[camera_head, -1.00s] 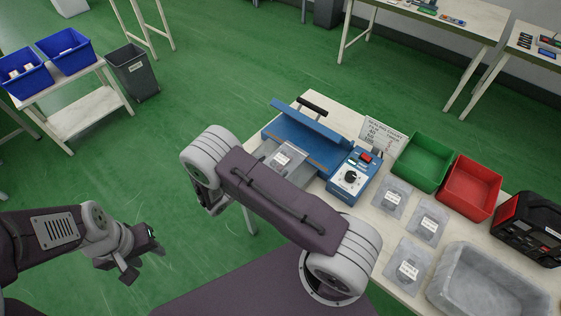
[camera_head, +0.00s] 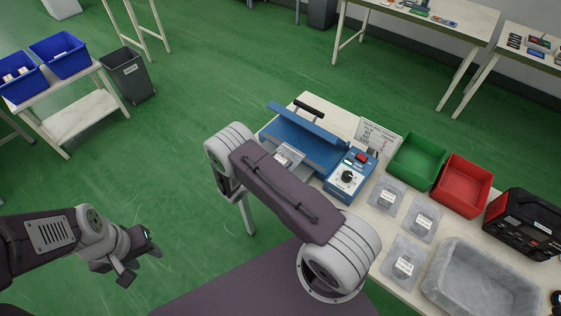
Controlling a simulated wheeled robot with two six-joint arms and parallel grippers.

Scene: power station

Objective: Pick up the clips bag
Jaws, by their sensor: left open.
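Several clear bags with white labels lie on the table at the right; the labels are too small to read, so I cannot tell which is the clips bag. One bag (camera_head: 385,197) lies beside the sealer's control box, a second bag (camera_head: 421,223) right of it, and a third bag (camera_head: 403,264) nearer me. Another bag (camera_head: 291,155) lies at the blue sealer (camera_head: 307,133), partly hidden by my right arm. My left gripper (camera_head: 142,266) is open and empty above the green floor, far left of the table. My right gripper is hidden behind its own arm.
A green bin (camera_head: 418,160), a red bin (camera_head: 463,186), a grey tray (camera_head: 440,292) and a black-red device (camera_head: 522,225) crowd the table's right side. A sign (camera_head: 378,137) stands behind the control box (camera_head: 349,177). Blue bins (camera_head: 62,52) stand far left.

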